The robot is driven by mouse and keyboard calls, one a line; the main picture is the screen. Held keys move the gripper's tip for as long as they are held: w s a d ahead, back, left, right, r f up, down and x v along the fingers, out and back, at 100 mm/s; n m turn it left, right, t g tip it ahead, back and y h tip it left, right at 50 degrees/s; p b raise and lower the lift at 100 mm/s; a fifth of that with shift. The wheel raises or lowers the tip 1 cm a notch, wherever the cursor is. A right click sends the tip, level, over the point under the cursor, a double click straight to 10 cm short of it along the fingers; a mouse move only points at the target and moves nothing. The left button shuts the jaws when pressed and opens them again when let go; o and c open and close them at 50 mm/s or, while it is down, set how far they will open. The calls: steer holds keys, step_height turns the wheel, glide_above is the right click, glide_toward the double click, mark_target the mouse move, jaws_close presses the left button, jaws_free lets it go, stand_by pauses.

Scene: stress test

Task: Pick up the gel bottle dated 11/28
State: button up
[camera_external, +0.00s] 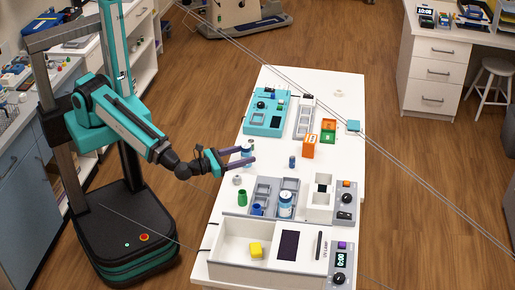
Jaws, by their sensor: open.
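My gripper (253,153) is open over the left part of the white table, with its two fingers pointing right. A small white and blue bottle (247,156) shows between the fingers; I cannot tell whether they touch it. A larger white and blue bottle (286,205) stands in the right part of a grey rack. A small dark blue bottle (292,162) stands alone to the right of my gripper. No date or label is legible at this size, so I cannot tell which bottle is dated 11/28.
A grey rack (262,190), a green cup (242,198) and a white tray device (228,244) with a yellow block (255,249) fill the near table.

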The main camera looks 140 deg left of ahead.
steer(key=shift+w+a+p, duration=0.25)
steer(key=shift+a+p, duration=0.25)
steer(key=shift+a, duration=0.8)
steer(key=shift+w+a+p, duration=0.2)
steer(key=shift+a+p, duration=0.3)
steer(key=shift+a, duration=0.75)
steer(key=c, duration=1.2)
steer(key=shift+c, duration=0.2)
steer(key=shift+r, duration=0.15)
step_height(320, 180, up, 10)
steer(key=b, duration=0.1)
